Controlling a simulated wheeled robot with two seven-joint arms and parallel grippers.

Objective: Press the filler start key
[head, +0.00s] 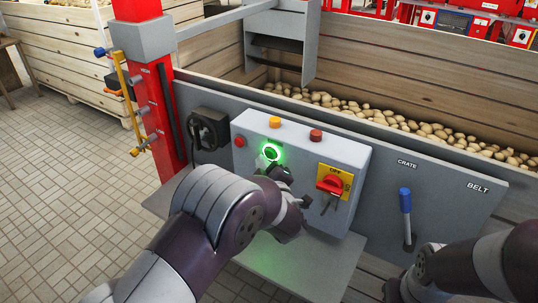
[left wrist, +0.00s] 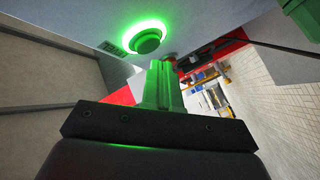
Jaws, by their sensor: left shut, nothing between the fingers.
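A green key (head: 271,152) with a bright lit ring is on the front of the grey control box (head: 305,150). It also shows in the left wrist view (left wrist: 147,42), near the top. My left gripper (head: 263,163) is shut and empty, with its fingertips close to the key's lower left in the head view. In the left wrist view the closed fingers (left wrist: 164,66) are tinted green and sit just below and right of the key. I cannot tell whether they touch it. My right gripper (head: 396,289) is low at the right, partly cut off; its fingers are unclear.
The box also carries a red button (head: 239,141), an orange lamp (head: 275,121), a dark red lamp (head: 316,135) and a red rotary switch (head: 330,185) on yellow. A blue-handled lever (head: 405,202) stands right. Behind is a wooden potato bin (head: 420,75). A red post (head: 158,110) stands left.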

